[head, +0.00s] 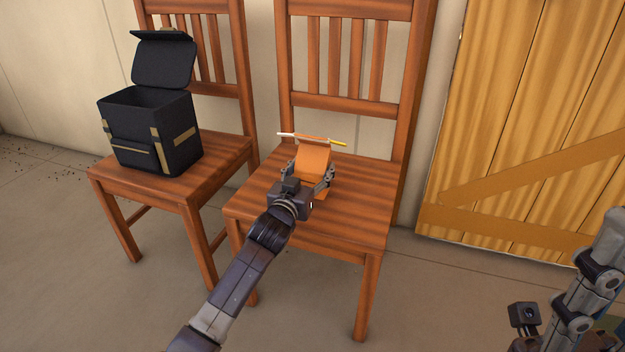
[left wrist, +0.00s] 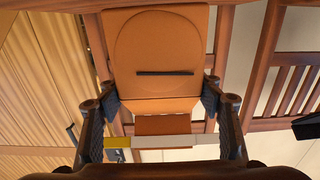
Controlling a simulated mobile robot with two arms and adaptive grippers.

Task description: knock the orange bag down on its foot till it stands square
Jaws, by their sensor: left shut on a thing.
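The orange bag (head: 313,160) is at the seat of the right chair (head: 360,215). My left gripper (head: 312,175) is shut on it, one finger on each side. In the left wrist view, the bag (left wrist: 155,85) fills the space between the fingers of my left gripper (left wrist: 160,103), with a dark slot across its face. A thin white, orange and yellow stick (head: 337,142) lies across the bag's top end; it also shows in the left wrist view (left wrist: 118,142). I cannot tell whether the bag's foot touches the seat. My right gripper's fingers are out of view.
A black open-lidded bag (head: 150,130) stands on the left chair (head: 222,160). The right chair's slatted back (head: 350,95) rises behind the orange bag. A wooden door (head: 500,120) is at the right. Bare seat shows to the right of the orange bag.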

